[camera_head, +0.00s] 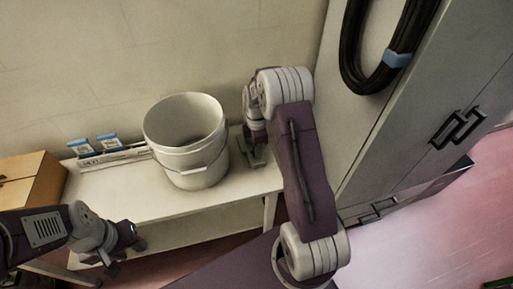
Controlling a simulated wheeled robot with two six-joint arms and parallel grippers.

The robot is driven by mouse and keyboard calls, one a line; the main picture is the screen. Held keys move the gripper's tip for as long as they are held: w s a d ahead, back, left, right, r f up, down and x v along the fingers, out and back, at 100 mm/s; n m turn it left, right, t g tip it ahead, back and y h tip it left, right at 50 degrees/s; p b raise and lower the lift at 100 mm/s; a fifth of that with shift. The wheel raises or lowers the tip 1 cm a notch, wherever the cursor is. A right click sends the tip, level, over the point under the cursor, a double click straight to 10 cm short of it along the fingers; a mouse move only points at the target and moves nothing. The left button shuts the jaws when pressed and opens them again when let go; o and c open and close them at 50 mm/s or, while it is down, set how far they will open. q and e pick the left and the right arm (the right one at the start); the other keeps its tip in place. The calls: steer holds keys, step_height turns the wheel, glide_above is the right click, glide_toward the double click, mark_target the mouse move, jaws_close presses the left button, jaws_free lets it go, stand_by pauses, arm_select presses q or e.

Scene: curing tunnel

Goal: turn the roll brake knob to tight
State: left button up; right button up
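I cannot make out the roll brake knob in the head view. My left gripper (125,250) is at the lower left, in front of the white table's front edge. Its fingers are small and dark, and I cannot tell whether they are open or shut. My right arm reaches up from the bottom and bends over the table's right end. Its gripper (257,158) points down close to the tabletop, right of the bucket. Its fingertips are too small to read, and anything between or under them is hidden.
A white bucket (187,163) stands on the white table (130,201). Blue-topped items (95,145) lie behind it at the left. A wooden box (38,186) is at far left. A grey cabinet (425,95) with a black hose coil (351,50) blocks the right side.

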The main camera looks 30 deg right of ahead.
jaws_close()
steer(key=m+p, duration=0.1)
steer(key=m, duration=0.2)
steer(key=shift+r+p, duration=0.1)
steer(key=shift+p, duration=0.25)
steer(key=m+p, duration=0.2)
steer(key=m, duration=0.3)
steer(key=m+p, duration=0.1)
steer(key=m, duration=0.4)
steer(key=m+p, duration=0.1)
steer(key=m, duration=0.3)
steer(key=shift+m, duration=0.7)
